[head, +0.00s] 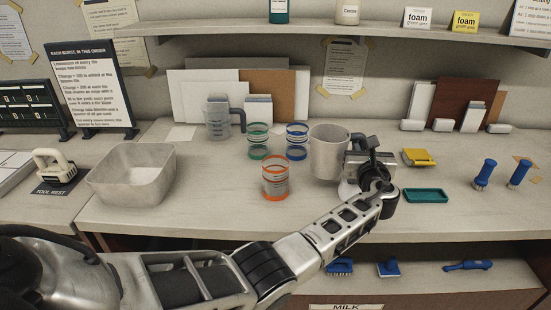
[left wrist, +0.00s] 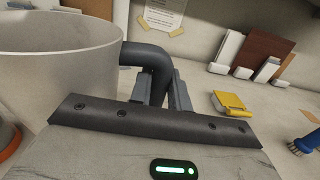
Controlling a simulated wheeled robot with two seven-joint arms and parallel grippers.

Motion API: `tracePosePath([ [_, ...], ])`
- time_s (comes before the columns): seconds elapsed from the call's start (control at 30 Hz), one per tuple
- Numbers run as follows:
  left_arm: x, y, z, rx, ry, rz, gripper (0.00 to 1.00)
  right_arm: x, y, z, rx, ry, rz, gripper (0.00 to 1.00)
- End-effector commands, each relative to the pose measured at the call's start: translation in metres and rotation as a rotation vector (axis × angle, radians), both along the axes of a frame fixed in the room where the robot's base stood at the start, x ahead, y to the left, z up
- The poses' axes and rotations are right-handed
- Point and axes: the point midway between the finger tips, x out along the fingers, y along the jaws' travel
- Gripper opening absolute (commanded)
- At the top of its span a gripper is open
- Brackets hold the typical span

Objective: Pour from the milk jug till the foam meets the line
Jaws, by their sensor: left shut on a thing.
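The grey metal jug (head: 328,152) is near the middle of the counter, close to upright; it fills the left of the left wrist view (left wrist: 60,75). My left gripper (head: 358,158) is shut on its dark handle (left wrist: 152,58), on the jug's right side. I cannot tell whether the jug's base touches the counter. A clear cup with orange bands (head: 275,178) stands just left of the jug, apart from it. Clear cups with green bands (head: 258,141) and blue bands (head: 297,141) stand behind. The jug's contents are hidden. My right gripper is out of view.
A clear measuring jug (head: 217,118) stands behind at left, a metal basin (head: 132,174) at the far left. A shelf (head: 340,35) hangs above.

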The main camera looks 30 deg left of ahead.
Motion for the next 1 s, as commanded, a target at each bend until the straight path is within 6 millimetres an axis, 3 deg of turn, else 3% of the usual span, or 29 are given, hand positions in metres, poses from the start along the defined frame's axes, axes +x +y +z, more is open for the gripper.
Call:
tracePosePath([
  [0.37,0.0,0.0,0.002,-0.003,-0.004,-0.001,0.0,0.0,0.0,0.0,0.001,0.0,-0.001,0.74],
  [0.63,0.0,0.0,0.032,-0.005,-0.007,-0.001,0.0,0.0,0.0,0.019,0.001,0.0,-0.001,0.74],
  [1.0,0.0,0.0,0.051,-0.005,-0.005,-0.001,0.0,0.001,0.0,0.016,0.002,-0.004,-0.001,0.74],
])
